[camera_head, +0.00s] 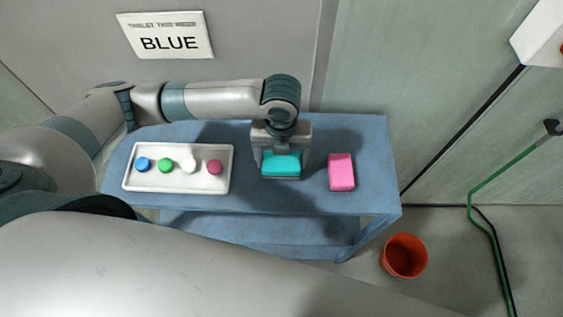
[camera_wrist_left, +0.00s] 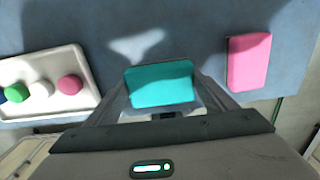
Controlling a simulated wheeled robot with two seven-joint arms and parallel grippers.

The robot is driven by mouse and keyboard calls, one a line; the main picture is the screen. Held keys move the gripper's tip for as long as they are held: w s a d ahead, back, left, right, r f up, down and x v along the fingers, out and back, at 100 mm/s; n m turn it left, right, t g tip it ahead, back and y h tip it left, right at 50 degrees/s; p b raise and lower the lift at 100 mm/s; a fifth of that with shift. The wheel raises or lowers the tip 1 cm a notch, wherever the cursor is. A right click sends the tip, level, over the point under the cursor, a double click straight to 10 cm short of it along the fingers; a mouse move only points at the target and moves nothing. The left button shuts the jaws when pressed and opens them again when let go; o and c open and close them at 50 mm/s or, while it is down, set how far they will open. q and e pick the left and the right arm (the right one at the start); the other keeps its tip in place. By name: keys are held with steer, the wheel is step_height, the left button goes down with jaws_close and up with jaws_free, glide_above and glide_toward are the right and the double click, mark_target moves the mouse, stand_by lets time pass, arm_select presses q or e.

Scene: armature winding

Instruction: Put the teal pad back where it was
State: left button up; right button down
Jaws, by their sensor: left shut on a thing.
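The teal pad (camera_head: 281,165) is between the fingers of my left gripper (camera_head: 281,158), over the middle of the blue table. In the left wrist view the teal pad (camera_wrist_left: 161,84) sits between the two fingertips of the left gripper (camera_wrist_left: 160,92), which is shut on it. I cannot tell whether the pad touches the tabletop or is just above it. My right gripper is not in view.
A pink block (camera_head: 341,172) lies right of the pad on the blue table (camera_head: 372,150). A white tray (camera_head: 140,183) with several coloured round pieces stands left. A sign reading BLUE (camera_head: 168,36) is on the wall. An orange bucket (camera_head: 404,257) stands on the floor.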

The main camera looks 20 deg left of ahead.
mark_target(282, 165)
arm_select(q)
steer(key=shift+f+p, duration=0.3)
steer(key=shift+f, duration=0.05)
step_height(282, 165, down, 3)
steer(key=shift+r+p, duration=0.15)
steer(key=shift+p, duration=0.6)
steer(key=shift+f, duration=0.3)
steer(key=o, duration=0.9)
steer(key=shift+o, duration=0.2)
steer(key=shift+r, duration=0.1)
